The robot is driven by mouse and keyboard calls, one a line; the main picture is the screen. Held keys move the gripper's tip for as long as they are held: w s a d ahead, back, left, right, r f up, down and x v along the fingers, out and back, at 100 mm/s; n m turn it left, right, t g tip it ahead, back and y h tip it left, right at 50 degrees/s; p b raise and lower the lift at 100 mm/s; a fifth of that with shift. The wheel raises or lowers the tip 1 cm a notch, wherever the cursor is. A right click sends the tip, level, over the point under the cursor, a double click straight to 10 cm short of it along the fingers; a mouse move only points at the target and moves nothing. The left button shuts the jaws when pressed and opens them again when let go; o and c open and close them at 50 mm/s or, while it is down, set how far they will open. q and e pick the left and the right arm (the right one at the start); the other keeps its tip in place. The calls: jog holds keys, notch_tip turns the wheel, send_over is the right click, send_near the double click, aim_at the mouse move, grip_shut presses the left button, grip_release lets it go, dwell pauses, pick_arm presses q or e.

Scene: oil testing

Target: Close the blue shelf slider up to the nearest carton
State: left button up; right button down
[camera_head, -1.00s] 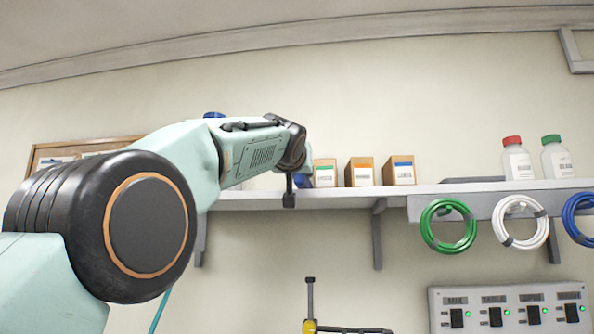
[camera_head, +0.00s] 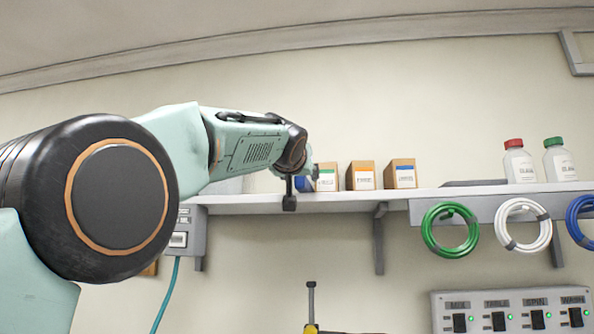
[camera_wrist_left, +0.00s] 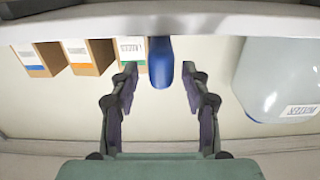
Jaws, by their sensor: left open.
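The blue slider (camera_head: 303,184) sits on the wall shelf (camera_head: 345,198), just left of the green-striped carton (camera_head: 327,179). In the left wrist view, the blue slider (camera_wrist_left: 160,62) lies between the spread fingers of my left gripper (camera_wrist_left: 160,82), with space on both sides. The nearest carton (camera_wrist_left: 132,52) is close beside it; I cannot tell whether they touch. My left gripper (camera_head: 300,172) is open at the shelf, partly hidden behind its wrist in the head view. My right gripper is not in view.
An orange-striped carton (camera_head: 361,176) and a blue-striped carton (camera_head: 401,174) stand farther right. A pale jug (camera_wrist_left: 280,80) stands on the slider's other side in the wrist view. Bottles (camera_head: 519,163) stand at the shelf's right; hose coils (camera_head: 450,230) hang below.

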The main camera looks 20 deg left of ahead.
pick_arm(q)
jog(key=v, duration=0.6)
jog(key=shift+f, duration=0.15)
dwell(0.7)
